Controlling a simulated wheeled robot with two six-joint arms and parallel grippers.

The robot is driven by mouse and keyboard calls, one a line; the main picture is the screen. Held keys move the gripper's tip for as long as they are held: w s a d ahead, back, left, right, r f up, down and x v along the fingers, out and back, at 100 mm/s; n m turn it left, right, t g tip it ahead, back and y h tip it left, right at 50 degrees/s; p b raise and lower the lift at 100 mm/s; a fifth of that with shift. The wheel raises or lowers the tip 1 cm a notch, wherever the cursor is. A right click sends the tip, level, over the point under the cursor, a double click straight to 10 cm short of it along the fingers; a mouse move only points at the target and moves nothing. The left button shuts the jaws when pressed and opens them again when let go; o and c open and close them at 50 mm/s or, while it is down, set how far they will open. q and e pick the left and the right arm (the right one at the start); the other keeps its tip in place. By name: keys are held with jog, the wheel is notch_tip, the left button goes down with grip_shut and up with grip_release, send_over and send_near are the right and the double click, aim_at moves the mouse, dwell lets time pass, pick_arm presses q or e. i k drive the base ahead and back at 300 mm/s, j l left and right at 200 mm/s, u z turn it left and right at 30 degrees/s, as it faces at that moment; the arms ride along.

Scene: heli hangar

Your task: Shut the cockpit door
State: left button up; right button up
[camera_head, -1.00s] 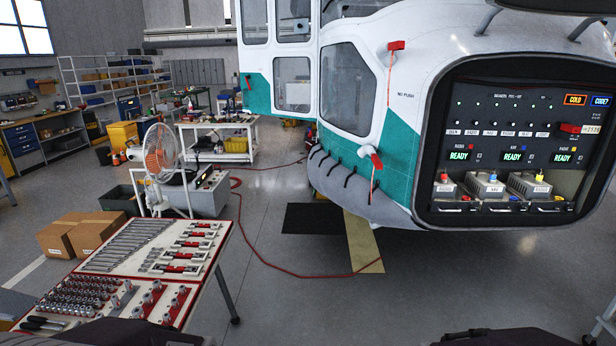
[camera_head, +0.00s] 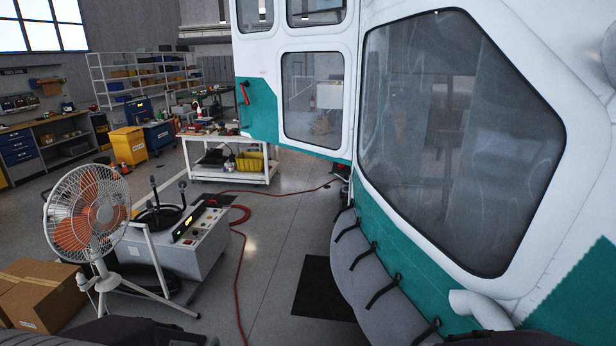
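The cockpit door (camera_head: 259,112) is a white and teal panel with windows, standing open and swung out to the left from the helicopter body (camera_head: 350,215). A red handle (camera_head: 245,92) sits near its outer left edge. The helicopter's large side window (camera_head: 455,140) fills the right of the view. Dark parts at the bottom edge look like my own arms, but no gripper fingers show, so neither gripper can be seen.
A standing fan (camera_head: 88,215) and a grey ground cart (camera_head: 180,240) are at left, with cardboard boxes (camera_head: 40,296) beside the fan. A red hose (camera_head: 238,270) runs over the floor. A white work table (camera_head: 230,174) stands behind the door. Floor between cart and helicopter is mostly open.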

aim_at(298, 60)
jog(key=i+l+u, duration=0.1)
jog(key=i+u, duration=0.2)
jog(key=i, duration=0.65)
